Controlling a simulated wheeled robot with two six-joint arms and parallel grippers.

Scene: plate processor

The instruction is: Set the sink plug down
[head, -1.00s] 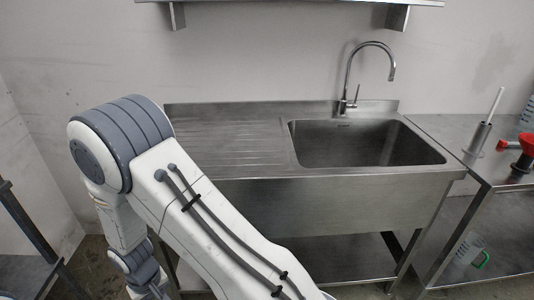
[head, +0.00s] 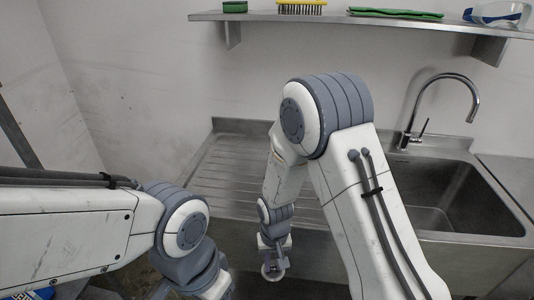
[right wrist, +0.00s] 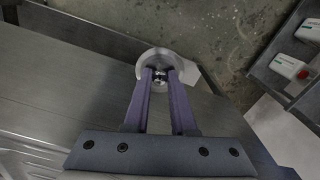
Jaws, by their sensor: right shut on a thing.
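My right gripper (head: 273,268) hangs by the front edge of the sink unit, left of the basin. In the right wrist view its purple fingers (right wrist: 158,82) are shut on the sink plug (right wrist: 157,58), a round, shiny metal disc with a small knob at its middle. The plug is held off any surface, with floor showing beyond it. The sink basin (head: 430,198) is at the right in the head view. My left arm comes in from the left, and its gripper is out of the picture.
The ribbed draining board (head: 225,165) is bare where it shows. A curved tap (head: 440,85) stands behind the basin. A wall shelf (head: 350,18) carries a green sponge, a yellow brush, a green cloth and goggles.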

